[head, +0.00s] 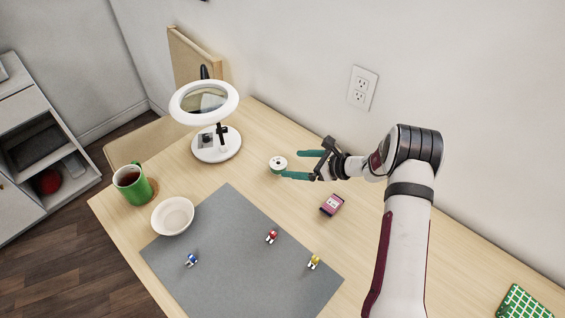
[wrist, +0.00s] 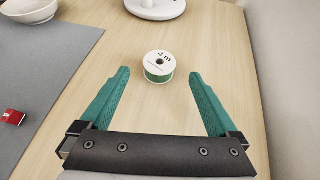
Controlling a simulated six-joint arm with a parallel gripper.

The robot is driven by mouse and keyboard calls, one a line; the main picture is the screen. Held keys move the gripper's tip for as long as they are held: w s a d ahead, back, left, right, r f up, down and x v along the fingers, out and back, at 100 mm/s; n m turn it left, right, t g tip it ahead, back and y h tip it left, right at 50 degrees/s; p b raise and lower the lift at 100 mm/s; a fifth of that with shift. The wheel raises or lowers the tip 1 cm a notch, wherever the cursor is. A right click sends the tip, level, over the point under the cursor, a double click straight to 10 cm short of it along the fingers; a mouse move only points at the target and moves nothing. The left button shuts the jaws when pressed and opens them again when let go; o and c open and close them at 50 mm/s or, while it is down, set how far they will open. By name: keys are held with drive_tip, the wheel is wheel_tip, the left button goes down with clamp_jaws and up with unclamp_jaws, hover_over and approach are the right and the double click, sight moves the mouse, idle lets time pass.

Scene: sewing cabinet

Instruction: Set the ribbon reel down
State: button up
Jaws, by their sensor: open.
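The ribbon reel (head: 278,164) is a small white spool with green ribbon. It rests on the wooden table near the base of the magnifier lamp. In the wrist view the reel (wrist: 158,67) shows its white top face, with green ribbon below it, just beyond and between the fingertips. My gripper (head: 297,165) has green fingers spread wide and is open and empty. In the wrist view the open gripper (wrist: 157,75) has clear wood between its fingers, and neither finger appears to touch the reel.
A white magnifier lamp (head: 217,148) stands behind the reel. The wall runs along the back.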

drive_tip(key=v, duration=0.5)
drive_tip(key=s+a+r+n+g+h, duration=0.1)
drive_tip(key=s+a+r+n+g, duration=0.2)
drive_tip(key=s+a+r+n, duration=0.45)
drive_tip(key=s+a+r+n+g+h, duration=0.2)
drive_tip(key=s+r+n+g, duration=0.25)
drive_tip(key=s+r, duration=0.7)
drive_tip(key=s+d+f+n+h, duration=0.1)
drive_tip(key=s+d+n+h, duration=0.1)
drive_tip(key=s, duration=0.7)
drive_tip(key=s+d+f+n+h, duration=0.2)
drive_tip(key=s+n, duration=0.3)
drive_tip(key=s, duration=0.5)
drive_tip(key=shift+d+h, duration=0.7)
